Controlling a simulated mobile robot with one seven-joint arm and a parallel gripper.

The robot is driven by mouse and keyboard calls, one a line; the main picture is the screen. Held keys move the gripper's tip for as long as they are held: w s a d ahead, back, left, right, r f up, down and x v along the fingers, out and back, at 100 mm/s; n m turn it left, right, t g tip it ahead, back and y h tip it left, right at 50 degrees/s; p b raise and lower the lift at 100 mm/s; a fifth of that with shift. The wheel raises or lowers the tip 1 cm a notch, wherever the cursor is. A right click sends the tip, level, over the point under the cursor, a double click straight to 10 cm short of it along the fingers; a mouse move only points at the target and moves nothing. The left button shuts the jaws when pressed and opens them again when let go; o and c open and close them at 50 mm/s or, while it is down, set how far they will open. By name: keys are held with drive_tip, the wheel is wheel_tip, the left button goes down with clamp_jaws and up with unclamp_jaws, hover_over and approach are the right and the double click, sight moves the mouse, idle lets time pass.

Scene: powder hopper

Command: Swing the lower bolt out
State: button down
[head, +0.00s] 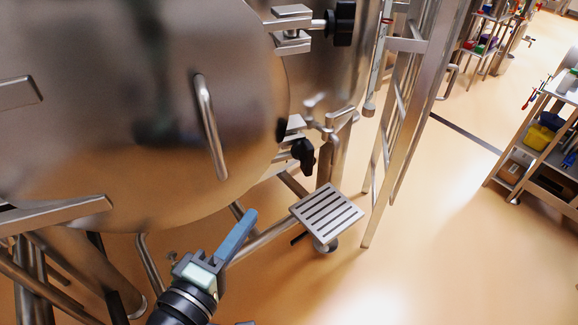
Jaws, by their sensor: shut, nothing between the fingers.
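The round steel door (140,120) of the hopper fills the upper left, with a bar handle (209,128) near its right side. The upper bolt (340,23) has a black knob and lies in a steel bracket at the door's top right edge. The lower bolt (303,156) shows as a black knob by the lower brackets at the door's right edge. Its shank is mostly hidden, so I cannot tell how far it sits in its slot. My gripper (249,217), with blue fingers, is shut and empty, below and left of the lower bolt and apart from it.
A slotted steel step (327,215) stands below and right of the lower bolt. A steel ladder frame (405,110) rises right of it. A valve-like steel fitting (318,118) is close beside the lower bolt. Shelving carts (545,150) stand far right; the floor between is clear.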

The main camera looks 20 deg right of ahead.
wheel_tip(320, 180, up, 2)
drive_tip(key=a+n+h, duration=0.1)
drive_tip(key=p, duration=0.4)
approach(300, 157)
drive_tip(key=shift+t, duration=0.4)
drive_tip(key=x, duration=0.5)
drive_tip(key=shift+w+f, duration=0.2)
drive_tip(key=shift+w, duration=0.15)
drive_tip(key=shift+d+f, duration=0.1)
drive_tip(key=shift+d, duration=0.3)
drive_tip(key=shift+d, duration=0.15)
